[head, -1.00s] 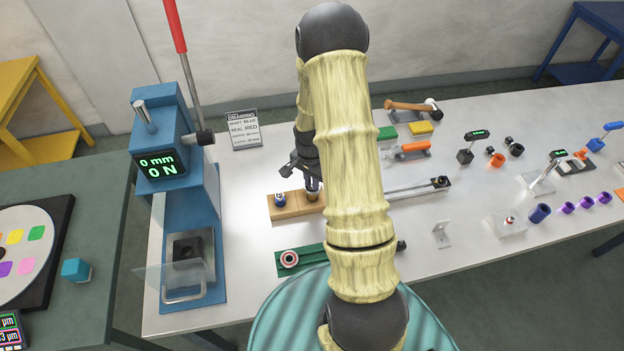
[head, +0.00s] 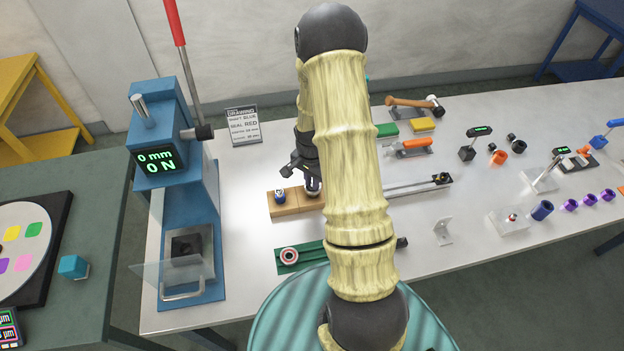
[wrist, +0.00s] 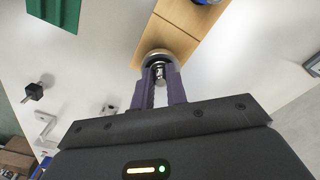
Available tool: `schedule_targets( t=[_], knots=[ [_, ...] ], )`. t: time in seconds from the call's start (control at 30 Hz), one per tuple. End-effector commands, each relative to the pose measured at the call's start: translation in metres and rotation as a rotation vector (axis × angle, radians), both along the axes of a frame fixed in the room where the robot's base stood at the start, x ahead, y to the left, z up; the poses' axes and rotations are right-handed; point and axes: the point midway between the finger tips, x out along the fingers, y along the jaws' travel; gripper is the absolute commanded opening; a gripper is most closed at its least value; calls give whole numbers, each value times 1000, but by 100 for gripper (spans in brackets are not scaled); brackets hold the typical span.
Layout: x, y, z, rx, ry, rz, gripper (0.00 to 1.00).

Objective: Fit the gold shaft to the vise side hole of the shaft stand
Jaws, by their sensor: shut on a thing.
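The wooden shaft stand (head: 290,208) lies on the white bench, left of my arm. A blue shaft (head: 280,195) stands in its left part. My gripper (head: 311,180) is over the stand's right part, partly hidden by my arm. In the wrist view my gripper (wrist: 160,78) is shut on a metallic shaft (wrist: 159,71), with a round grey ring at its end against the wooden stand (wrist: 172,38). The shaft looks silvery there; I cannot make out gold. Whether it sits in a hole is hidden. I cannot identify a vise for certain.
A blue press (head: 185,230) with a red lever stands left of the stand. A green fixture with a pink ring (head: 289,255) lies in front. A long rail (head: 415,187) runs right of my arm. A drawing card (head: 243,127) stands behind. Bare bench lies between press and stand.

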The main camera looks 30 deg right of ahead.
Motion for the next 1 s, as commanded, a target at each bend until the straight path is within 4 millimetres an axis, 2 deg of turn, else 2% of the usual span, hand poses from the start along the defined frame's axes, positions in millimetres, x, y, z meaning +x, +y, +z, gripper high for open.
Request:
schedule_targets(
  t=[0.1,0.13,0.23,0.27,0.67,0.83,1.0],
  knots=[
    [0,0,-3,0,-1,0,0],
    [1,0,-2,0,-1,0,18],
    [0,0,-2,0,-1,0,38],
    [0,0,-2,0,-1,0,40],
    [0,0,2,0,-1,-1,40],
    [1,0,19,-1,-4,0,40],
    [1,0,44,-3,-6,-1,40]
  ],
)
